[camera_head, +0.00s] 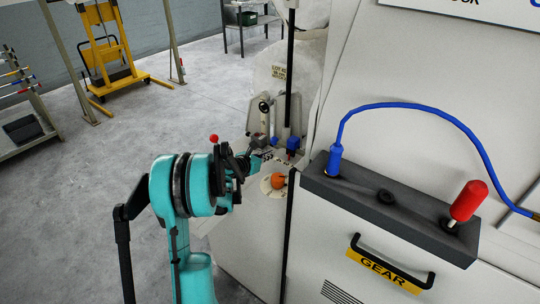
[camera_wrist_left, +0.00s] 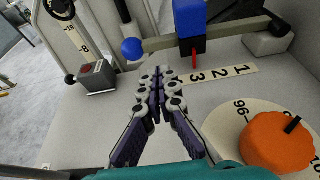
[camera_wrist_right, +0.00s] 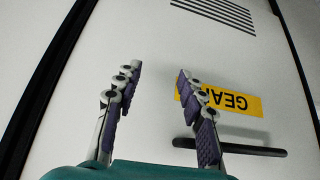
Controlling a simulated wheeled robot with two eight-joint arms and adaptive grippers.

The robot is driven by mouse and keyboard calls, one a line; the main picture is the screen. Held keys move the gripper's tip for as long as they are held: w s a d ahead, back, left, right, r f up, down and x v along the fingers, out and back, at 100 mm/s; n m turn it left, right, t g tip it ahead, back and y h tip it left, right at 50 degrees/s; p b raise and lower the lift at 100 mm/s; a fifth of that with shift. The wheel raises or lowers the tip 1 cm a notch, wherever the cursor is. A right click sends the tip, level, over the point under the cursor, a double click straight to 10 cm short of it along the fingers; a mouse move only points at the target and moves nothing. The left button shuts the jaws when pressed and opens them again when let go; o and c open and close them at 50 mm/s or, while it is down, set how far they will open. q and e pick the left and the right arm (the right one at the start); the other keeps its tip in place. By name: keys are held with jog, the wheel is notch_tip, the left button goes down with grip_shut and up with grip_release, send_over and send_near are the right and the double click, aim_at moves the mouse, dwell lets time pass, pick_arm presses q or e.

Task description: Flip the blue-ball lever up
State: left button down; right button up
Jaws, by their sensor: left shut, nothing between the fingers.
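The blue ball (camera_wrist_left: 132,48) is on the left end of a grey-beige lever bar (camera_wrist_left: 232,32) in the left wrist view. The bar runs right, past a blue block (camera_wrist_left: 190,15) with a red pointer above a 1-2-3 scale strip (camera_wrist_left: 222,73). My left gripper (camera_wrist_left: 160,80) is shut and empty. Its fingertips point towards the lever and show just below the ball, apart from it in the picture. In the head view the left gripper (camera_head: 257,158) is partly hidden beside the machine's top. My right gripper (camera_wrist_right: 158,76) is open and empty, facing the GEAR panel.
An orange knob (camera_wrist_left: 277,142) on a numbered dial sits right of the left fingers. A grey block with a red button (camera_wrist_left: 96,77) stands left.

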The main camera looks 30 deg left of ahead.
aim_at(279, 157)
pick_arm(q)
jog(key=b+x, duration=0.1)
jog(key=x, duration=0.6)
jog(key=shift+w+f+b, duration=0.1)
jog(key=shift+b, duration=0.3)
jog(key=shift+r+p, duration=0.3)
jog(key=shift+r, duration=0.15)
notch_tip(279, 157, up, 8)
jog(key=d+m+y+p, duration=0.1)
jog(key=m+y+p, duration=0.1)
jog(key=m+p, duration=0.1)
jog(key=shift+d+m+p, duration=0.2)
jog(key=shift+m+p, duration=0.2)
jog(key=shift+m, duration=0.3)
